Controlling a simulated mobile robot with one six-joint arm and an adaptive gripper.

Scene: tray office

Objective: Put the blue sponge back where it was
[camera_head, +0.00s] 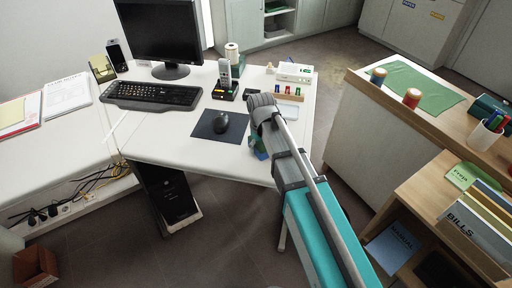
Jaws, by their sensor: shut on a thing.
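My gripper (257,142) is over the front right edge of the white desk (160,143), partly hidden behind my own arm. It is shut on a small blue thing, which looks like the blue sponge (261,155). Only a little of the sponge shows, low beside the wrist, with some green next to it. I cannot tell whether it touches the desk.
A mouse (221,123) on a dark mat lies left of my gripper. A cordless phone (225,78), a dark flat item and a wooden holder (290,96) stand behind. A counter (437,120) with a green mat (420,85) and two spools is at right.

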